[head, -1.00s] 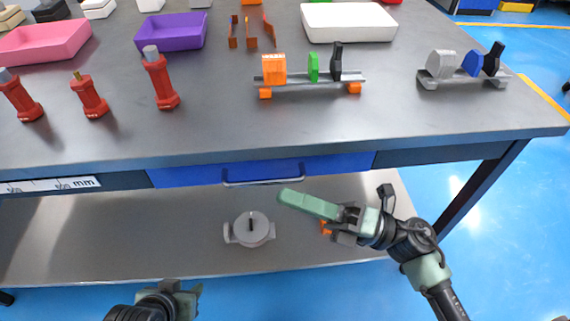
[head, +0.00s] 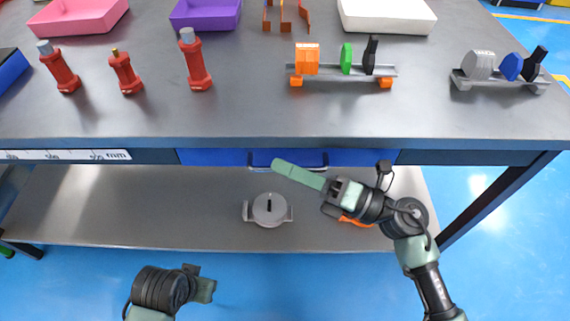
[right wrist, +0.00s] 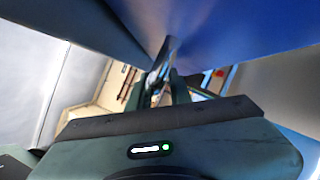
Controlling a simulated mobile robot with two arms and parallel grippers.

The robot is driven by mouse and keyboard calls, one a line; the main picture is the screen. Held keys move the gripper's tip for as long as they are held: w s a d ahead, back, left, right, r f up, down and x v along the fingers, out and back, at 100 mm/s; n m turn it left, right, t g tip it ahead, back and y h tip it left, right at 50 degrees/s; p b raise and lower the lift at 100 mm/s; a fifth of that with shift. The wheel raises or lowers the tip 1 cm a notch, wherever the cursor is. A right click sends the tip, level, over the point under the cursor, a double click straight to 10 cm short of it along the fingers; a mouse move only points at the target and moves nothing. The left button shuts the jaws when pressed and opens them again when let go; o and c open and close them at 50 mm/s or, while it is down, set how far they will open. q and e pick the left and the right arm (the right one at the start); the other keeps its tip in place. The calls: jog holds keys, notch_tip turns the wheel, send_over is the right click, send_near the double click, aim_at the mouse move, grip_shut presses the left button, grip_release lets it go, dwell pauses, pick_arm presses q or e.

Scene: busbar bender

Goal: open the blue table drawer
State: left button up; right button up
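The blue drawer (head: 215,157) is set under the front edge of the grey table, and its front looks flush and closed. Its grey bar handle (head: 318,165) is partly hidden by my right gripper (head: 283,168), whose green fingers reach over the handle's left half. In the right wrist view, a blue panel (right wrist: 250,28) fills the upper right, and the fingers (right wrist: 165,88) meet a narrow grey part that looks like the handle. I cannot tell whether they are closed on it. My left gripper (head: 207,286) is low at the front, away from the drawer.
The table top (head: 240,115) holds red posts (head: 197,65), a rail with orange, green and black pieces (head: 340,74), a second rail (head: 500,80) and trays (head: 205,12). A grey round part (head: 269,212) sits on the lower shelf (head: 130,210). The floor in front is clear.

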jog(key=shift+w+a, duration=0.1)
jog(key=shift+a, duration=0.1)
jog(key=shift+c, duration=0.3)
grip_shut()
dwell(1.1)
